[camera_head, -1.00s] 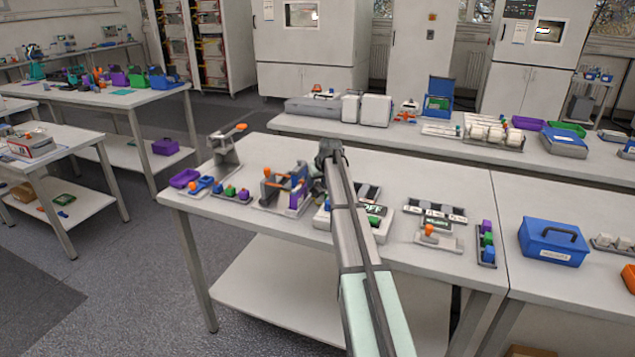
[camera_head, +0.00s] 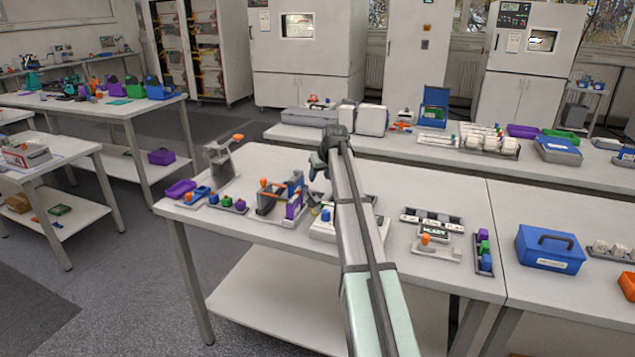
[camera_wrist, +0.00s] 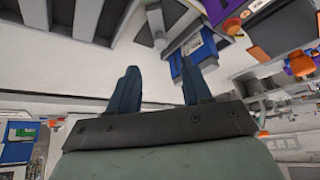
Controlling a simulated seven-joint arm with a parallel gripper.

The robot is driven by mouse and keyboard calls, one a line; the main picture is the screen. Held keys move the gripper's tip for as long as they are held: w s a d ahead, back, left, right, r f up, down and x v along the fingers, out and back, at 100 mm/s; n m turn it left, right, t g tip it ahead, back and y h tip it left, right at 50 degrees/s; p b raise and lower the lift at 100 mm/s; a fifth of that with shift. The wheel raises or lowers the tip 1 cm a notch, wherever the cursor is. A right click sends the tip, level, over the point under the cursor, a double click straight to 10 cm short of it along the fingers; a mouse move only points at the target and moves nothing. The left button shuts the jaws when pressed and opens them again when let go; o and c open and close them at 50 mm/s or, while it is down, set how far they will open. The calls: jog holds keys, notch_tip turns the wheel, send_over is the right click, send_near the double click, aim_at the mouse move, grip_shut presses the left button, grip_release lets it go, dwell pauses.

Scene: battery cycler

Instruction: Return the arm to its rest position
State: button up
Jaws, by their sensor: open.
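My gripper (camera_head: 318,165) is above the front table, over the white cycler unit (camera_head: 322,231), which my arm partly covers in the head view. In the wrist view, the two dark blue fingers of my gripper (camera_wrist: 158,88) stand apart with nothing between them. A grey holder with an orange lever and purple block (camera_head: 283,195) stands on the table to the left of my gripper. A small station with an orange knob and a display (camera_head: 433,243) sits to the right of my arm.
A purple tray (camera_head: 181,188), a grey stand with an orange tip (camera_head: 222,160) and a strip of coloured blocks (camera_head: 228,204) lie at the table's left. A blue toolbox (camera_head: 549,248) stands at the right. The back bench (camera_head: 400,145) holds several instruments.

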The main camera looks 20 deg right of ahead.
jog(key=shift+s+r, duration=0.35)
jog(key=shift+r, duration=0.2)
